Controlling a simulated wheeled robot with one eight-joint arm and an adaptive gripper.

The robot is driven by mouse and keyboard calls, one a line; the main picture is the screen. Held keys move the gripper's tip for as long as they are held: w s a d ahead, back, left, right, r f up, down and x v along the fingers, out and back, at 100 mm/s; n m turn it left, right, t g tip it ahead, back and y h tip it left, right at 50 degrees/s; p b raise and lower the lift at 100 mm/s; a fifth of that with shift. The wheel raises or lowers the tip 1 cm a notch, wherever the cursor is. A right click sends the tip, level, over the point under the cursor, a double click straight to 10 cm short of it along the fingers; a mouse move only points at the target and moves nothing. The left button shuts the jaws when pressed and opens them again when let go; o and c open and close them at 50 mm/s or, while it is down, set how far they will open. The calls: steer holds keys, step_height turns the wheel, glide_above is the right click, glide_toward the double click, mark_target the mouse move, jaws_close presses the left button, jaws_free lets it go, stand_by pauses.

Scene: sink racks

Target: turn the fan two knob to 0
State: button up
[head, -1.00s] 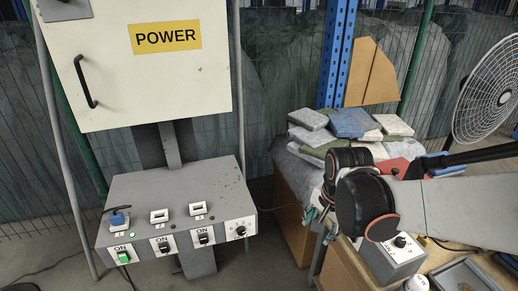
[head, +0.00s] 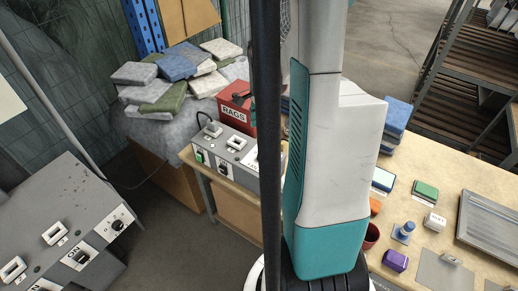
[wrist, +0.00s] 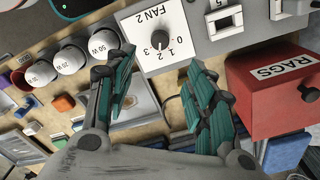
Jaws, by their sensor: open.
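The fan two knob (wrist: 160,40) is a small dark knob on a white plate marked FAN 2, with numbers around it. Which number it points to is too small to tell. The plate is on the grey control box (wrist: 215,48), which also shows in the head view (head: 207,142), where my arm and a dark post hide its right end. My gripper (wrist: 160,75) is open in the wrist view, one finger on each side below the plate. The knob shows between and beyond the fingertips, with nothing held.
A red RAGS box (wrist: 275,95) stands close to the right finger. The workbench (head: 405,270) holds small blocks, a blue-and-white item and a tray (head: 490,228). Another grey switch box (head: 75,215) stands at left.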

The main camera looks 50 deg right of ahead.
mark_target(262, 155)
step_height(262, 155, down, 13)
steer(key=b, duration=0.4)
steer(key=shift+c, duration=0.3)
steer(key=c, duration=1)
